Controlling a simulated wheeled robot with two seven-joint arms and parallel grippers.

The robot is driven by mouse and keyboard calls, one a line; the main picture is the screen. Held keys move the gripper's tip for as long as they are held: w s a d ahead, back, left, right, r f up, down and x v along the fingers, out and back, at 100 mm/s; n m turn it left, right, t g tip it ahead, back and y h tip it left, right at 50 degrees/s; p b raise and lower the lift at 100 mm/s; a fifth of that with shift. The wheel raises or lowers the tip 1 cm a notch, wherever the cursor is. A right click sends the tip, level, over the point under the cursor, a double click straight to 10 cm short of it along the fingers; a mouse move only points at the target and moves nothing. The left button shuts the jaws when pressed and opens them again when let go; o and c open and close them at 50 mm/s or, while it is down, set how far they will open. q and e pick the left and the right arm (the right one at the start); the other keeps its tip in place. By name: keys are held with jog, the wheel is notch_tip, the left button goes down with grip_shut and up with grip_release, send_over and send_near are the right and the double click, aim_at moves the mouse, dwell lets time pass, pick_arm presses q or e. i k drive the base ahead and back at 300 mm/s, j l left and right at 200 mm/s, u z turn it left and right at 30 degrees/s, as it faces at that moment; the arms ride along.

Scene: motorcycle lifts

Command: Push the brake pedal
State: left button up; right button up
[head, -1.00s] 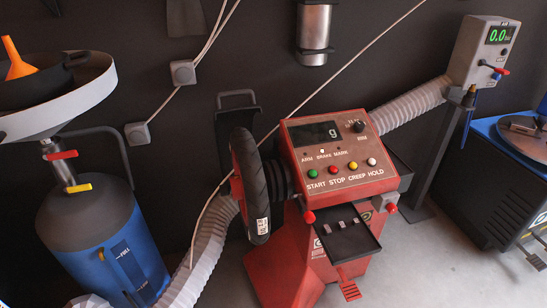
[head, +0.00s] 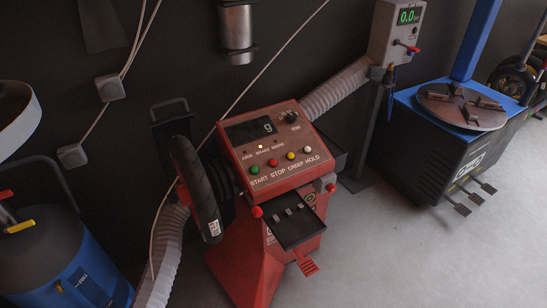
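The red wheel balancer (head: 240,245) stands in the middle of the head view, with a black tyre (head: 197,190) mounted upright on its left side. A red ribbed pedal (head: 308,267) sticks out low at its front right, below a small black tray. The dark display shows one character. Neither of my grippers is in view.
A blue drum (head: 75,270) with a handle stands at the left. A tyre changer (head: 440,150) with several pedals (head: 470,196) stands at the right. A gauge box (head: 397,35) on a post is behind. The grey floor (head: 400,260) in front is clear.

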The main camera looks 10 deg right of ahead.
aim_at(308, 266)
jog(key=z, duration=0.8)
